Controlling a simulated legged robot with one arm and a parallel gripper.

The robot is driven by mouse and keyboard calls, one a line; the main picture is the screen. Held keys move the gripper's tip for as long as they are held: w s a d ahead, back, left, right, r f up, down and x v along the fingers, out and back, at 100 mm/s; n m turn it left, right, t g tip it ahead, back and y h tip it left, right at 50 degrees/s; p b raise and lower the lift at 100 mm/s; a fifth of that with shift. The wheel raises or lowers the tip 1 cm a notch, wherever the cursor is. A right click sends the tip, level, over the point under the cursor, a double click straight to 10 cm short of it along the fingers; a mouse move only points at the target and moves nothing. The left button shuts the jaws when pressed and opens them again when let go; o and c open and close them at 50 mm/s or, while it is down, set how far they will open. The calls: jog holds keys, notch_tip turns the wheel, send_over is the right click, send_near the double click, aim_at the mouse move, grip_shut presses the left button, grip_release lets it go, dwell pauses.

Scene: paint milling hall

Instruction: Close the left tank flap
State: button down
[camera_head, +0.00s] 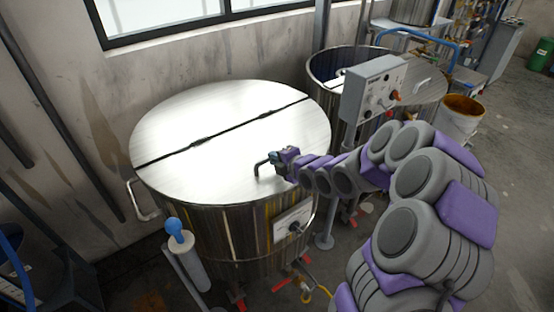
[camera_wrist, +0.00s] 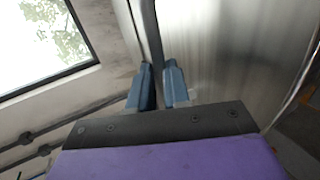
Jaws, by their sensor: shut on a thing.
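The left tank (camera_head: 240,245) is a round steel vessel. Its lid has two half-round flaps meeting at a dark hinged seam. The front flap (camera_head: 250,145) and the back flap (camera_head: 205,108) both look flat on the rim. A dark bent handle (camera_head: 262,164) stands at the front flap's right edge. My gripper (camera_head: 277,158) is at this handle. In the wrist view, the blue fingers of my gripper (camera_wrist: 159,90) are close together around a thin dark bar, with brushed steel (camera_wrist: 220,45) to its right. The fingertips' contact is partly hidden.
A second tank (camera_head: 330,65), partly open, stands behind to the right. A grey control box (camera_head: 373,87) is between the tanks. A blue-topped lever (camera_head: 178,232) is at the front left. A bucket (camera_head: 460,118) stands at the right; open floor lies beyond it.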

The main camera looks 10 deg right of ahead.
jog(key=shift+s+a+f, duration=0.1)
jog(key=shift+s+f, duration=0.1)
jog(key=shift+f, duration=0.3)
jog(key=shift+s+a+f, duration=0.1)
jog(key=shift+s+f, duration=0.1)
jog(key=shift+f, duration=0.35)
jog(key=c, duration=1.4)
grip_release()
jog(key=shift+s+f, duration=0.1)
jog(key=o, duration=0.3)
jog(key=shift+d, duration=0.2)
jog(key=shift+d+r, duration=0.1)
jog(key=shift+r, duration=0.2)
jog(key=b+v, duration=0.2)
jog(key=v, duration=1.5)
jog(key=shift+r, duration=0.3)
jog(key=shift+d, duration=0.1)
